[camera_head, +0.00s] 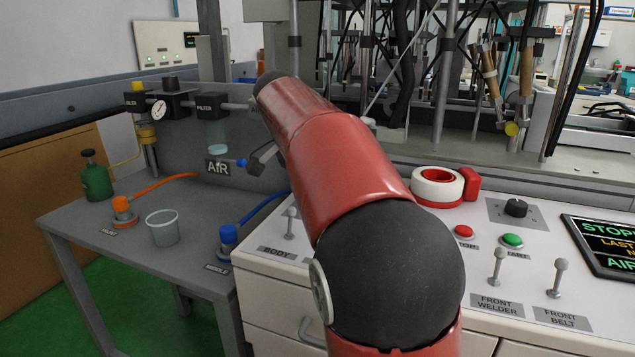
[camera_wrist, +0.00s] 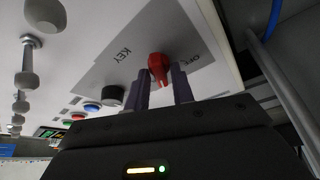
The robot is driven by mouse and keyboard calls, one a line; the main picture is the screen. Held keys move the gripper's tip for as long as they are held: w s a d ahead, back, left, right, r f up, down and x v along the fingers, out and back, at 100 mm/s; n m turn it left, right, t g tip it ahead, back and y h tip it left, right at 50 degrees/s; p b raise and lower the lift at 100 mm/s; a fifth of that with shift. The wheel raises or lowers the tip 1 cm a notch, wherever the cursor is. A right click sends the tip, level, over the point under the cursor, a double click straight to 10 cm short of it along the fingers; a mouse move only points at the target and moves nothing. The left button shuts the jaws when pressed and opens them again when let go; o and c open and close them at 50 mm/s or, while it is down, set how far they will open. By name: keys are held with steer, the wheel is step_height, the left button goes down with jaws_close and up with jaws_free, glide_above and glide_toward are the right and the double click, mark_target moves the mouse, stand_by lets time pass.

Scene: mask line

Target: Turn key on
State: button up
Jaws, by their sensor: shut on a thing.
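The red key (camera_wrist: 157,66) sits on a grey label plate (camera_wrist: 110,70) on the white console in the wrist view. The plate reads KEY to the left of the key and OFF to its right. My gripper (camera_wrist: 161,82) has one finger on each side of the key and is shut on it. The narrow part of the key lies between the fingertips. In the head view the key and my gripper are hidden behind my red arm.
A black knob (camera_wrist: 112,95) and a blue button (camera_wrist: 92,107) are left of my gripper. Several grey levers rise from the console. The head view shows a red button (camera_head: 464,232), a green button (camera_head: 512,240), a tape roll (camera_head: 437,186) and a cup (camera_head: 163,228).

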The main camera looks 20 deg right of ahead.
steer(key=shift+w+m+g+p, duration=0.1)
steer(key=shift+m+g+p, duration=0.7)
steer(key=shift+m, duration=0.8)
steer(key=o, duration=1)
steer(key=p+v, duration=0.1)
steer(key=v, duration=0.6)
steer(key=shift+a+r, duration=0.25)
steer(key=shift+r, duration=0.1)
